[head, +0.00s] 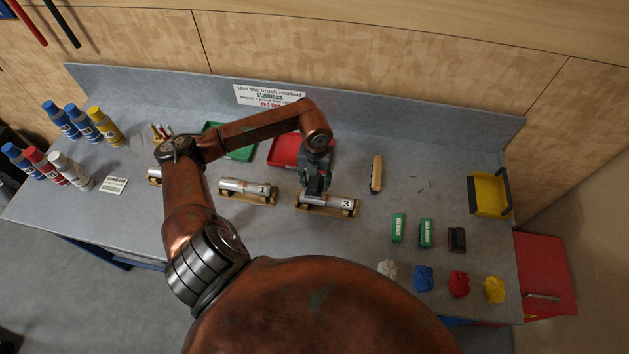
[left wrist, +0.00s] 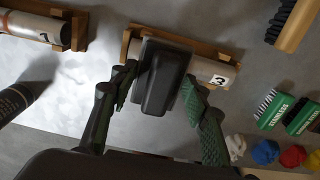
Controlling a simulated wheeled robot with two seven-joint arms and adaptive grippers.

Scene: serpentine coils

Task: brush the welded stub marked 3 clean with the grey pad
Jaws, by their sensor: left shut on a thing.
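The stub marked 3 (head: 335,201) is a silvery tube lying in a wooden cradle (head: 324,212) on the grey bench. It also shows in the left wrist view (left wrist: 213,68), its label near the right end. My left gripper (head: 315,188) is over the left part of this stub. In the left wrist view its two fingers (left wrist: 158,88) are shut on a dark grey block-shaped pad (left wrist: 164,80). The pad hides the stub's middle in that view. I cannot tell whether the pad touches the metal. My right gripper is not in view.
The stub marked 1 (head: 247,187) lies in its cradle to the left. A red tray (head: 285,151) and green tray (head: 240,154) are behind. To the right are a wooden brush (head: 376,174), green brushes (head: 398,228), a dark block (head: 457,240), coloured rags (head: 459,284) and a yellow bin (head: 488,194).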

